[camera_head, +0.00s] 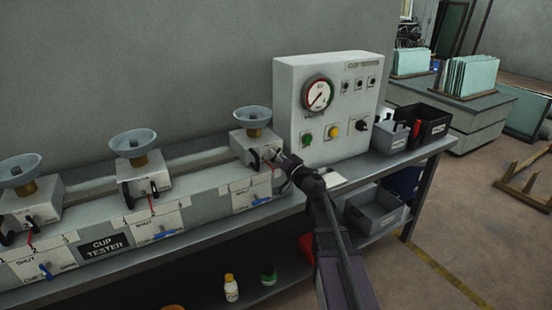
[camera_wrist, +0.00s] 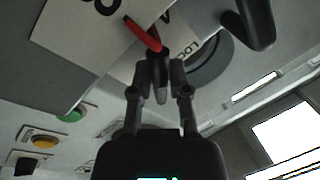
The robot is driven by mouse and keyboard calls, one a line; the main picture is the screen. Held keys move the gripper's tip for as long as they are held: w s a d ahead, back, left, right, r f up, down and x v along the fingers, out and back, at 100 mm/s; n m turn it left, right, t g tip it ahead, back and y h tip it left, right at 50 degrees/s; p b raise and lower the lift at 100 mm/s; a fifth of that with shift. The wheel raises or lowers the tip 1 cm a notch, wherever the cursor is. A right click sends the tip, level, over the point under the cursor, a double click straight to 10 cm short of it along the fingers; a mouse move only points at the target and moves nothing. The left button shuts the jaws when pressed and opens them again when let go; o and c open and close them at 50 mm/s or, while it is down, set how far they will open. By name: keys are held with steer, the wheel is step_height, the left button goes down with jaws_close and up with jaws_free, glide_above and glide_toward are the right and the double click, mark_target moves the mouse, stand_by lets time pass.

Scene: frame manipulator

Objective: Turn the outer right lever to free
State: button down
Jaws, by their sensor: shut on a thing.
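The rightmost grey block with a funnel cup (camera_head: 252,130) stands on the bench beside the control box. My gripper (camera_head: 281,160) is at the right side of its front face. In the wrist view my gripper (camera_wrist: 161,88) is shut on a dark lever (camera_wrist: 158,66), whose end shows between the fingers. A red pointer (camera_wrist: 143,34) runs up and left from the lever over a white label. The letters LOC (camera_wrist: 187,55) show beside the lever; the rest of the word is hidden. Another black curved lever (camera_wrist: 258,22) stands apart at upper right.
The control box (camera_head: 292,88) with gauge and buttons stands close to the right. Two more cup blocks (camera_head: 145,170) (camera_head: 36,198) stand to the left, with black levers and blue-handled valves (camera_head: 163,234). Grey and black bins (camera_head: 390,136) (camera_head: 430,122) sit at the bench's right end.

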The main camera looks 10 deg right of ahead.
steer(key=m+t+h+b, duration=0.1)
steer(key=m, duration=0.5)
steer(key=shift+f+m, duration=0.1)
steer(key=shift+m, duration=0.2)
steer(key=m, duration=0.2)
steer(key=m+t+h, duration=0.1)
steer(key=m, duration=0.2)
steer(key=shift+w+d+m+h, duration=0.1)
steer(key=shift+m+h, duration=0.2)
steer(key=c, duration=0.6)
jaws_free()
